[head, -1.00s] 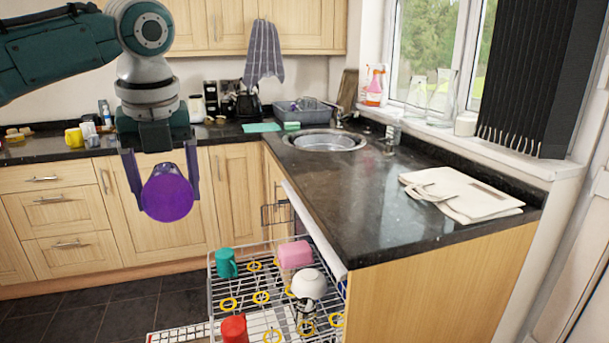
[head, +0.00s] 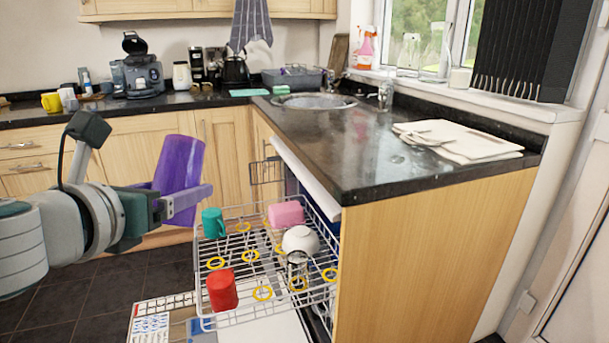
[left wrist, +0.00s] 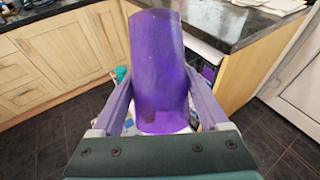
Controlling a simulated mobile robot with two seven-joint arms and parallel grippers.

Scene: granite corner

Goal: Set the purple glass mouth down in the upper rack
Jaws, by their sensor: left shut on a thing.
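The purple glass (head: 180,172) is held in the air by my left gripper (head: 182,190), left of and slightly above the upper rack. It stands near upright with a slight tilt; I cannot tell clearly which end is its mouth. In the left wrist view the purple glass (left wrist: 158,70) sits between both fingers of the left gripper (left wrist: 158,100). The upper rack (head: 268,310) is a pulled-out wire rack with yellow rings. My right gripper is not in view.
The rack holds a teal mug (head: 213,223), a red cup (head: 222,290), a pink block-like item (head: 286,213), a white bowl (head: 300,240) and a clear glass (head: 297,264). Open wire shows among them. The granite counter (head: 345,160) borders the rack at right.

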